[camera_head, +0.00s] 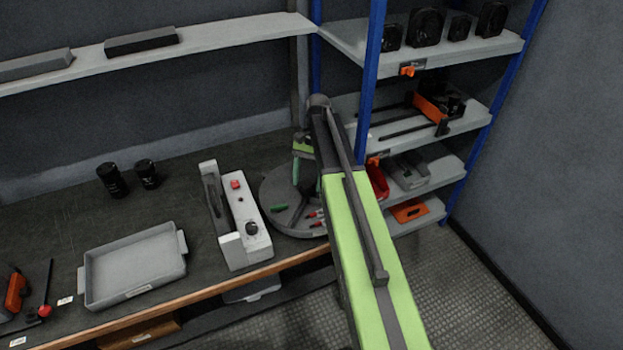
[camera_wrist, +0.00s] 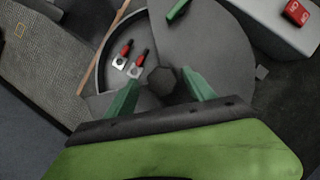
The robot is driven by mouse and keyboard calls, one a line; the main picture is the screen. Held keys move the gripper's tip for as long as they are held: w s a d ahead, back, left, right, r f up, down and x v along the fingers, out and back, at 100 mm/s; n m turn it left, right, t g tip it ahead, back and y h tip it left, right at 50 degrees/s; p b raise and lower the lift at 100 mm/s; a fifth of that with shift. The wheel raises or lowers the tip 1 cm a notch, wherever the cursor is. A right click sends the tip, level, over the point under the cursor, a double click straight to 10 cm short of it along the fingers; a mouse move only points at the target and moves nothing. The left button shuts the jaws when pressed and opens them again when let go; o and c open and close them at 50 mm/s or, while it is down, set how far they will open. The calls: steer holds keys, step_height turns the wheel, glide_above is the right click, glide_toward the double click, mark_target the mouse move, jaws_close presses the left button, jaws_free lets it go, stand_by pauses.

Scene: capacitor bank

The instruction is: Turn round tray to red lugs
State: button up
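The round tray (camera_head: 274,185) is a grey disc on the bench, and it fills the upper middle of the wrist view (camera_wrist: 210,45). An open sector shows two red lugs (camera_wrist: 130,59) with pale metal ends; they also show at the tray's near right in the head view (camera_head: 317,218). A green piece (camera_head: 279,207) lies on the tray's left side. A dark hexagonal knob (camera_wrist: 160,80) stands at the tray's centre. My gripper (camera_wrist: 159,78) is open, its green fingers either side of the knob. Whether they touch it I cannot tell.
A white box with a red button (camera_head: 250,215) stands just left of the tray. A grey bin (camera_head: 135,265) and two black cylinders (camera_head: 130,178) are farther left. A blue-post shelf (camera_head: 368,80) stands close on the right. The bench's wooden front edge (camera_head: 190,295) is near.

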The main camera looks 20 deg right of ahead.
steer(key=shift+w, duration=0.1)
steer(key=p+v, duration=1.6)
steer(key=v, duration=0.1)
steer(key=shift+r, duration=0.25)
